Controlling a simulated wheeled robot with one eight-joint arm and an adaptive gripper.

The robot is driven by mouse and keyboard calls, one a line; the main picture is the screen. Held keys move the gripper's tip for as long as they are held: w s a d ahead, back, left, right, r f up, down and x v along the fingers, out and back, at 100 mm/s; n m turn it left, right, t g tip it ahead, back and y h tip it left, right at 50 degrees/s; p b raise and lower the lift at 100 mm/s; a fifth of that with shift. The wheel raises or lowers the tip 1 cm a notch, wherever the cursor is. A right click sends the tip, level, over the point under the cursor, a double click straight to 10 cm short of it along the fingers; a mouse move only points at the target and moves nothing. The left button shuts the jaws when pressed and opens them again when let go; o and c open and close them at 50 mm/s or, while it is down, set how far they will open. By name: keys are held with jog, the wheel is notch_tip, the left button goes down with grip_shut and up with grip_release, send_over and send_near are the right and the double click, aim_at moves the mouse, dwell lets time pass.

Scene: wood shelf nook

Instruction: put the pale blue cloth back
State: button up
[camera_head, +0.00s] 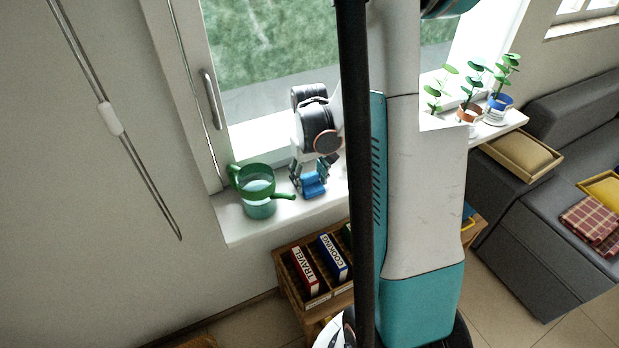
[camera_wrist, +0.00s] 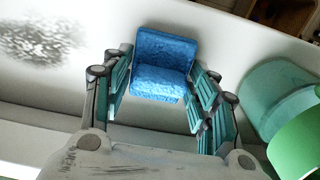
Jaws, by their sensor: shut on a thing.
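A folded blue cloth (camera_head: 314,187) with a rough, towel-like surface is between the fingers of my gripper (camera_head: 311,177), low over the white windowsill. In the wrist view the cloth (camera_wrist: 165,50) sits between the teal finger pads of my gripper (camera_wrist: 161,84), which is shut on it. The cloth looks a mid blue rather than pale. I cannot tell whether its lower side touches the sill. A dark, speckled smudge (camera_wrist: 40,42) marks the white surface at the left of the wrist view.
A green watering can (camera_head: 260,195) stands close to the left of my gripper on the sill (camera_head: 236,226). A wooden book crate (camera_head: 318,302) stands below. Potted plants (camera_head: 498,100) stand on the sill's right part. A grey sofa (camera_head: 560,180) is at the right.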

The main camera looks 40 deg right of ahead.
aim_at(309, 175)
jog(key=o, duration=1)
jog(key=shift+o, duration=0.2)
notch_tip(309, 175, up, 12)
jog(key=p, duration=0.3)
